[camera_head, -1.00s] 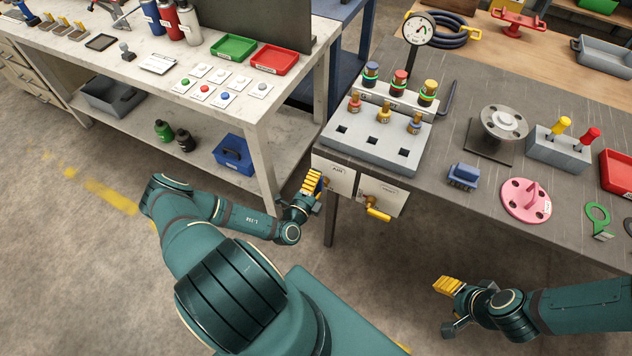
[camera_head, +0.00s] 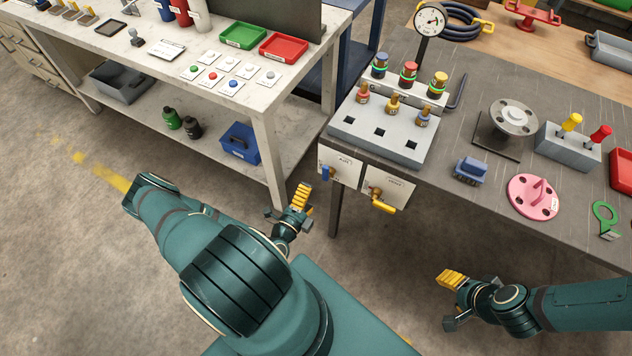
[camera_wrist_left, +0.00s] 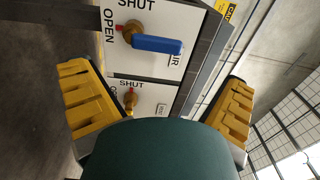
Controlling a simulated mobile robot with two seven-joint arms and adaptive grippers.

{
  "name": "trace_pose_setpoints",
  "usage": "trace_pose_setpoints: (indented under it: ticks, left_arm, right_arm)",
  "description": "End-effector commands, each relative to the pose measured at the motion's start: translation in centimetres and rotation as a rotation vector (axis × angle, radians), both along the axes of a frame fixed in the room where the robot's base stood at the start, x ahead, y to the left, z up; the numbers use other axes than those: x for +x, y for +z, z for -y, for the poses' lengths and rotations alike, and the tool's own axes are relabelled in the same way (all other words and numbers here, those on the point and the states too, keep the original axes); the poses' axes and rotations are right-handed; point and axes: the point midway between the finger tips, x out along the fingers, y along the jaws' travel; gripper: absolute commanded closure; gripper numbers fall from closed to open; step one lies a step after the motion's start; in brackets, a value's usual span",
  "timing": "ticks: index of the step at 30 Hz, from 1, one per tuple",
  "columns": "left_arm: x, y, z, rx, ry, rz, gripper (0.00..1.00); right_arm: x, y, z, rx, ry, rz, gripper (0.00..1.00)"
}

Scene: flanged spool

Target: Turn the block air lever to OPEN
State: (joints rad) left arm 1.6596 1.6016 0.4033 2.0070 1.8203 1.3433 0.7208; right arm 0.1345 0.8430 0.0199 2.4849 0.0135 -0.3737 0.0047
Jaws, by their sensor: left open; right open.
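In the left wrist view the blue lever (camera_wrist_left: 158,44) has a brass hub with a red tip beside the word OPEN; the handle points the opposite way and partly covers a label ending in "IR". SHUT is printed at the top. My left gripper (camera_head: 288,209) is open and empty, below and left of the panel, apart from the lever. Its spread fingers flank the left wrist view (camera_wrist_left: 160,95). My right gripper (camera_head: 450,300) is open and empty at the lower right.
A second panel (camera_head: 391,186) with a yellow lever (camera_head: 383,207) sits just right; its red tip points to SHUT in the wrist view. Above are a grey valve block (camera_head: 365,147) and a gauge (camera_head: 430,19). The white bench (camera_head: 262,105) stands left. Floor space before the panels is free.

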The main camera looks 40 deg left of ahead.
Motion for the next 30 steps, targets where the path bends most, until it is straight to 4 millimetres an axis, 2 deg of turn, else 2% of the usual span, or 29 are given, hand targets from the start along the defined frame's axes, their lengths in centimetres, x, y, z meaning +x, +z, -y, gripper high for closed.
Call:
trace_pose_setpoints:
  ticks: [3,7,25,28,30]
  left_arm:
    - [-1.4,0.0,0.3,0.001,0.001,0.0,0.0]
    - [-2.0,0.0,0.5,0.0,0.0,0.001,0.0]
    - [-2.1,0.1,0.6,0.001,-0.005,0.001,0.0]
    - [-1.4,0.5,1.9,0.023,-0.073,0.005,0.0]
    - [-0.4,1.2,4.1,0.064,-0.186,0.014,0.0]
  right_arm:
    - [0.0,0.0,0.0,0.0,0.0,0.0,0.47]
    - [0.0,0.0,0.0,0.0,0.0,0.0,0.47]
    - [0.0,0.0,0.0,0.0,0.0,0.0,0.47]
    - [0.0,-0.1,0.0,0.0,0.0,0.0,0.47]
    - [0.0,-0.2,0.0,0.0,0.0,-0.001,0.47]
